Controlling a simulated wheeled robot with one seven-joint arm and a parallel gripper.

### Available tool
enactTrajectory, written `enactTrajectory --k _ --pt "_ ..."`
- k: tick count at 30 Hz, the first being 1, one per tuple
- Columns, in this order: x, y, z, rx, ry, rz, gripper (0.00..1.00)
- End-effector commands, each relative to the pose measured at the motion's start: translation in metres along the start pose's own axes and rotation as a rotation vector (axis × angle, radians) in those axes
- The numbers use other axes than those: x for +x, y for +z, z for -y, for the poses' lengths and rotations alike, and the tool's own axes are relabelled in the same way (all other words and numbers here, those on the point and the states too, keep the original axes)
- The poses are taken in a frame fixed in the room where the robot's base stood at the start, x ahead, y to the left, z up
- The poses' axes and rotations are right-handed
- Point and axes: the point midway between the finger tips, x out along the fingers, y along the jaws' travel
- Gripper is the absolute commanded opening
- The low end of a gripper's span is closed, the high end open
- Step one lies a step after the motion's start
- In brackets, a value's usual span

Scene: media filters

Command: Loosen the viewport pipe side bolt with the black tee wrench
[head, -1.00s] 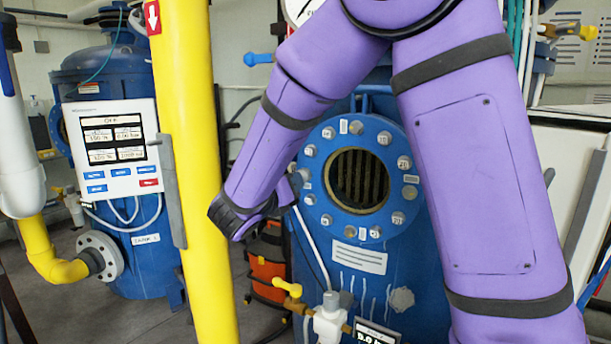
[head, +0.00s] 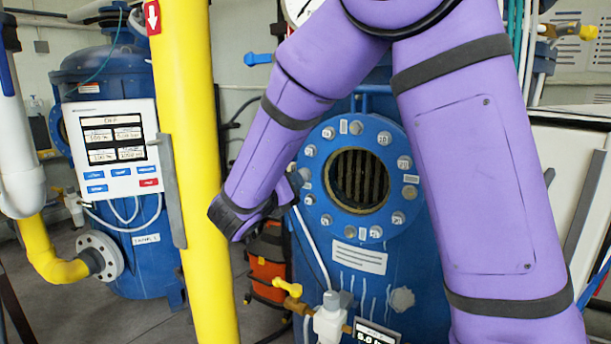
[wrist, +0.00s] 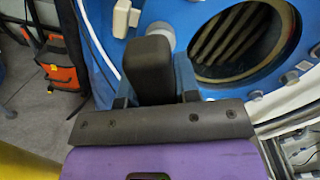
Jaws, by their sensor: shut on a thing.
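The viewport pipe is a blue flange (head: 352,226) ringed with several grey bolts around a dark barred window (head: 358,180). In the wrist view the flange (wrist: 195,18) fills the upper right. My gripper (wrist: 152,82) is shut on a dark block, which looks like the handle of the black tee wrench (wrist: 150,62). It points toward the flange's left side. A grey bolt (wrist: 160,32) shows just beyond it; the wrench's far end is hidden, so I cannot tell if it touches the bolt. In the head view my wrist hides the gripper and wrench.
A yellow pipe (head: 197,130) stands upright just left of my wrist. An orange and black case (head: 266,265) sits on the floor. A white valve with a yellow handle (head: 290,288) is below the flange. A blue tank with a display panel (head: 113,148) stands at left.

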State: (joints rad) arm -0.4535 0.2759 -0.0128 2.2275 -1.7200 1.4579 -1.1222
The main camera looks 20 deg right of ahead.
Motion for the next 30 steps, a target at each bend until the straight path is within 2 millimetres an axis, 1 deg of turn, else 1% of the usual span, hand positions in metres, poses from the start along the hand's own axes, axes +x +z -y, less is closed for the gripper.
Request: enactTrajectory --k 30 --pt "-0.025 0.0 0.0 0.0 0.001 0.0 0.0"
